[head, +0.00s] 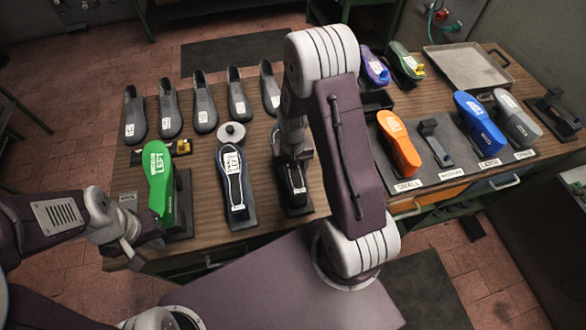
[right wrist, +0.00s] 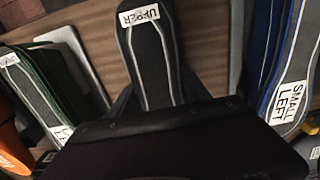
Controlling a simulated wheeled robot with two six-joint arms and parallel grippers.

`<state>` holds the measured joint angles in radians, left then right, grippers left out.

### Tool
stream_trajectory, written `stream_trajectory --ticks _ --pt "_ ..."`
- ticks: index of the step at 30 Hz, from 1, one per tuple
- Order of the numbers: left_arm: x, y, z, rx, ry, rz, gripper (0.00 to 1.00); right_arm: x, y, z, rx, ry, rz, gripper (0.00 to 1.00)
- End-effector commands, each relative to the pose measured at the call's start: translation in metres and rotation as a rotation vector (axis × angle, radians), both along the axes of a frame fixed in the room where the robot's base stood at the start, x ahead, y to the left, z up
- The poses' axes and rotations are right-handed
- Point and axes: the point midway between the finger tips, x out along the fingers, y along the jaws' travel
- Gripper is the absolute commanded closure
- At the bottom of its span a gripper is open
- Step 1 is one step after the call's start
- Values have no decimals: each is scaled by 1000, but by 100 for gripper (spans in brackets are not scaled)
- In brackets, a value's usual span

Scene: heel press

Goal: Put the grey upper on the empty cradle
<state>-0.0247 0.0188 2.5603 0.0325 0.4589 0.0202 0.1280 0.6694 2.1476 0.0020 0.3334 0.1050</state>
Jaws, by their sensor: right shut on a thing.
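The grey upper (head: 297,180) is dark with a white label. It sits over the dark cradle (head: 295,211), third from the left in the front row; I cannot tell whether it rests on it. My right gripper (head: 292,155) is shut on it from above. In the right wrist view the upper (right wrist: 147,60) shows a label reading UPPER, its lower part hidden by my dark gripper body. My left gripper (head: 135,245) is at the table's front left, near the green last (head: 158,180); its jaws are unclear.
A blue-edged last (head: 233,180) labelled LEFT stands on the cradle to the left. Several grey uppers (head: 203,100) line the back. A grey round knob (head: 231,134) stands between. A tray (head: 466,66) lies behind.

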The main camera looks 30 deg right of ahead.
Motion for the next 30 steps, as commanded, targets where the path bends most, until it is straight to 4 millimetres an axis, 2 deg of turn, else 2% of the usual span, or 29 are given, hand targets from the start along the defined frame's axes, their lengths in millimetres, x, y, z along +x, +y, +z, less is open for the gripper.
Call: stream_trajectory --ticks 30 --pt "0 0 -7 0 0 0 100 0 0 -9 0 0 0 93"
